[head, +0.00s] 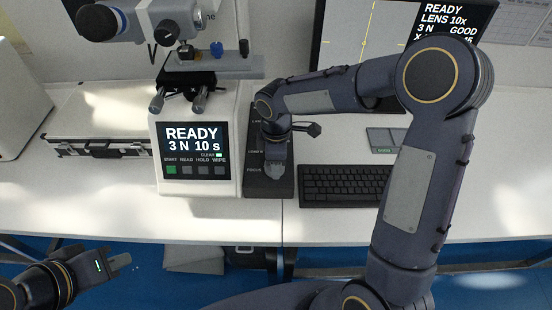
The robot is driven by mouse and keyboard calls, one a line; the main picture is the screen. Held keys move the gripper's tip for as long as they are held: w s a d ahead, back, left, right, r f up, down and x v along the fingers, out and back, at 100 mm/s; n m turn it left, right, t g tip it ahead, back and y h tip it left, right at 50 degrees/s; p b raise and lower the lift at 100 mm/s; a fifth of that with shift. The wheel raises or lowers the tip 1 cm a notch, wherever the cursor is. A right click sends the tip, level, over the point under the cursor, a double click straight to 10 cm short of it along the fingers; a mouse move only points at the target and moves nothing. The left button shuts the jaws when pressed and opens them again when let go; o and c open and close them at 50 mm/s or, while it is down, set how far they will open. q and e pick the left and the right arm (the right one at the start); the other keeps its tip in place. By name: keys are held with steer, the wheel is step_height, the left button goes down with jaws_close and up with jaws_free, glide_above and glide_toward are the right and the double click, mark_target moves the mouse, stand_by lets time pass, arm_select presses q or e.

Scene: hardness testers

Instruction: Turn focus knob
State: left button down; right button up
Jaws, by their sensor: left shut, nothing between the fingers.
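The dark control panel (256,188) stands to the right of the hardness tester (197,130). It has small labels down its left side, and the lowest seems to read FOCUS. My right gripper (275,170) points down over the lower part of this panel, beside that label. The focus knob is hidden under or behind it, so I cannot tell whether the fingers touch it or how far they are open. My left gripper (122,262) is shut and empty, low at the left, in front of the table edge.
The tester's screen (194,140) reads READY, 3 N, 10 s. A keyboard (345,185) lies right of the panel, with a monitor (350,40) behind. A silver case (95,130) lies at the left. The white table (90,205) is clear at front left.

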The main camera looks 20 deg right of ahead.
steer(key=n+p, duration=0.2)
steer(key=n, duration=0.4)
steer(key=shift+w+r, duration=0.15)
steer(key=n+p, duration=0.2)
steer(key=n, duration=0.4)
steer(key=shift+w, duration=0.1)
steer(key=shift+a+n, duration=0.1)
steer(key=shift+n, duration=0.2)
steer(key=o, duration=1)
step_height(320, 180, up, 8)
steer(key=shift+f, duration=0.2)
